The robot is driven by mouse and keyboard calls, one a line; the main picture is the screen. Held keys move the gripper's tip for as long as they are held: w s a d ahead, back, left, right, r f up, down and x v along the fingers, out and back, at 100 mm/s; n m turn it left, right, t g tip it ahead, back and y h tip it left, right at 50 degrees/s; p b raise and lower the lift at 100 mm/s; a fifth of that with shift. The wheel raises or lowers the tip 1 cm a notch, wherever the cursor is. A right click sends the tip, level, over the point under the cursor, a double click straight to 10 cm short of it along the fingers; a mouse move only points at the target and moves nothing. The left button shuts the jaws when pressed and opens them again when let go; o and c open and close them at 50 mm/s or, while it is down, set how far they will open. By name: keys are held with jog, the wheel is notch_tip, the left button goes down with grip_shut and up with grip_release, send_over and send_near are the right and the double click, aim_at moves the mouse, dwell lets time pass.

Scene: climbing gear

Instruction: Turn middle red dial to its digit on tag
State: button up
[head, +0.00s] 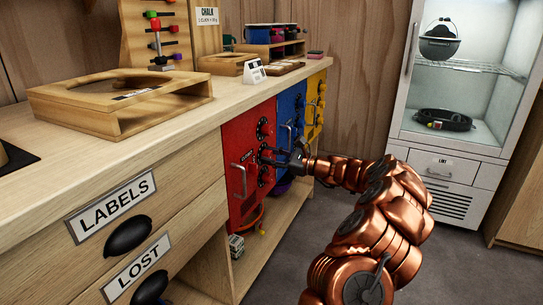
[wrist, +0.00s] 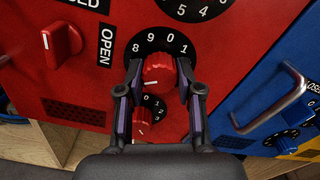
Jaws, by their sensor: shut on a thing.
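The red door (head: 237,152) of the cabinet carries a column of dials. My gripper (head: 290,158) reaches to the middle red dial. In the wrist view my gripper (wrist: 160,92) has one finger on each side of the middle red dial's knob (wrist: 158,70) and is shut on it. Digits 8, 9, 0 and 1 show above this knob; its pointer setting is not clear. The lower dial (wrist: 143,120) sits just below, between the fingers. The upper dial (wrist: 195,8) is cut off by the top edge. A white tag (head: 253,73) stands on the counter; its writing is too small to read.
A red switch (wrist: 60,42) beside the word OPEN and a metal handle (wrist: 272,100) on the blue door (wrist: 300,75) flank the dials. In the head view, the wooden counter (head: 185,118) runs above the doors. A white fridge (head: 455,165) stands right.

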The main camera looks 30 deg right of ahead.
jog(key=shift+n, duration=2.2)
jog(key=o, duration=1.2)
jog(key=shift+c, duration=0.2)
jog(key=v, duration=1.2)
